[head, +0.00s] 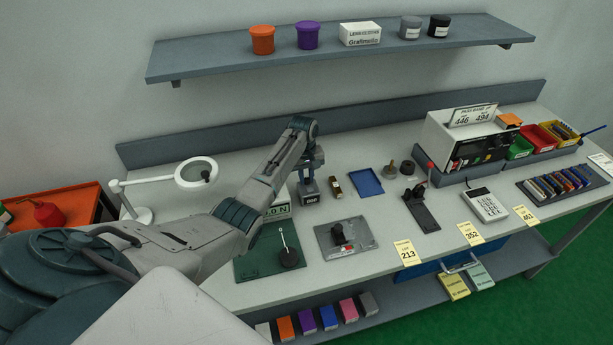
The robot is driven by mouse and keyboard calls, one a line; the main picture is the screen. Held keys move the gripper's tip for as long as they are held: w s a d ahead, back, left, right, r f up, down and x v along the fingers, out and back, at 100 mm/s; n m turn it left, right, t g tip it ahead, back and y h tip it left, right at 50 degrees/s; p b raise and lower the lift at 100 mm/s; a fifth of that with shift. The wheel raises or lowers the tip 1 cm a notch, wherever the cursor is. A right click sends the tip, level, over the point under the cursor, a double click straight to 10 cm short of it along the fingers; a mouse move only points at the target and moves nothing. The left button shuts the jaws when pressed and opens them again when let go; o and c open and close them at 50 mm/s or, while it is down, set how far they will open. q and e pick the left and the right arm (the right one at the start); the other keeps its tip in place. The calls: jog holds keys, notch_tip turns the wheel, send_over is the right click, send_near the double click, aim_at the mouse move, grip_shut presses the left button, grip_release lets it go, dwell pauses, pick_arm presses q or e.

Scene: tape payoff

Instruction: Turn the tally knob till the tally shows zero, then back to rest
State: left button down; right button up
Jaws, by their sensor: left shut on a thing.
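My left arm reaches in from the left, and my left gripper (310,175) points down at the back middle of the bench. It is shut on the top of a small dark unit with a pale number plate (311,197), which I take to be the tally. The fingers hide the knob itself, and the digits are too small to read surely. The unit stands upright on the bench. My right gripper is not in view.
A lamp-like magnifier (197,174) stands left. A green plate with a lever (289,256) and a grey plate with a black knob (340,234) lie in front. A blue tray (366,182) lies right of the tally. A white machine (463,140) stands further right.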

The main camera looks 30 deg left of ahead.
pick_arm(q)
jog(key=shift+r+n, duration=0.1)
jog(key=shift+n, duration=0.4)
jog(key=c, duration=1.3)
grip_release()
jog(key=shift+c, duration=0.2)
notch_tip(320, 180, up, 11)
jog(key=b, duration=0.3)
jog(key=shift+s+a+b, duration=0.15)
jog(key=shift+s+b, duration=0.05)
jog(key=shift+b, duration=0.15)
jog(key=shift+f, duration=0.2)
